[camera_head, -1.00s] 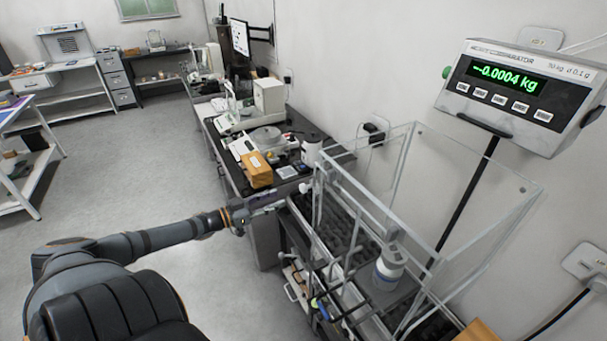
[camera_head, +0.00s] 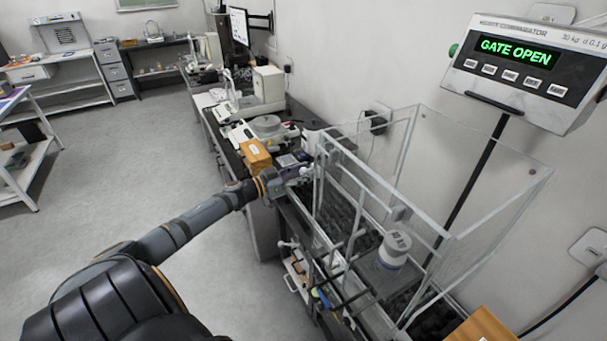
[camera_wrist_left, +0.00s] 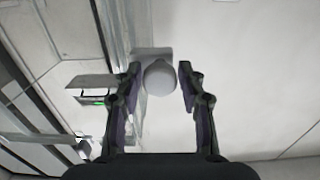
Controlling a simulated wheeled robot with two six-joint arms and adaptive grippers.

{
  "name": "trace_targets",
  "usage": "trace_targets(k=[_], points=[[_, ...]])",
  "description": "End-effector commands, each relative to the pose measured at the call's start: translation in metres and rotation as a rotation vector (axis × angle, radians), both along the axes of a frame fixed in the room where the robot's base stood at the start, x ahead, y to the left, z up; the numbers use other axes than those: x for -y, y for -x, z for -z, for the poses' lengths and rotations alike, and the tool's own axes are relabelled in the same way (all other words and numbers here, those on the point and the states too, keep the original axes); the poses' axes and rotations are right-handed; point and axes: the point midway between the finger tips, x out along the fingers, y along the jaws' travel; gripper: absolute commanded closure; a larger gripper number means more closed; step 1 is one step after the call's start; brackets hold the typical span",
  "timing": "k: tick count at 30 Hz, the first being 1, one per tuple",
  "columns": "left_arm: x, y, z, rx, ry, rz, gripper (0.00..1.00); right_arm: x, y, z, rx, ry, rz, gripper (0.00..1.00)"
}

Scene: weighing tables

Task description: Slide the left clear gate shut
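The clear draft enclosure (camera_head: 447,232) stands at the right, and a pale round knob (camera_head: 306,172) shows at its left side. The knob also shows in the left wrist view (camera_wrist_left: 160,78). I cannot clearly tell the clear gate's panel from the other clear walls. My left gripper (camera_head: 287,178) is at the knob; in the wrist view its fingers (camera_wrist_left: 158,88) are apart, one on each side of the knob, with small gaps. The display (camera_head: 513,52) reads "GATE OPEN". My right gripper is not in view.
A grey-white weight (camera_head: 395,247) stands inside the enclosure. An orange-brown box (camera_head: 255,155) lies on the dark side table behind my gripper. Another orange box (camera_head: 486,326) is at the lower right. The floor (camera_head: 120,180) at the left is clear.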

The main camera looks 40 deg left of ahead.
Motion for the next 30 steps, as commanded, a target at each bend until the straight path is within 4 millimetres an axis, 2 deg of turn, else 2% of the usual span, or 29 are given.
trace_targets(k=[7,15,16,25,30], points=[[0.0,0.0,0.0,-0.001,0.001,0.0,0.62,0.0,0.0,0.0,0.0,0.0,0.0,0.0],[0.0,0.0,0.0,-0.001,0.001,0.0,0.98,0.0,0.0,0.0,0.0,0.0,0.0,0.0],[0.0,0.0,0.0,-0.001,0.001,0.0,1.0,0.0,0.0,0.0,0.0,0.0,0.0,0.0],[0.0,0.0,0.004,-0.001,0.001,0.0,1.0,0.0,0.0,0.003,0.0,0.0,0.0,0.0],[0.0,0.0,0.027,-0.002,0.001,-0.001,1.0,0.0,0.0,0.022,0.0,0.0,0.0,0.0]])
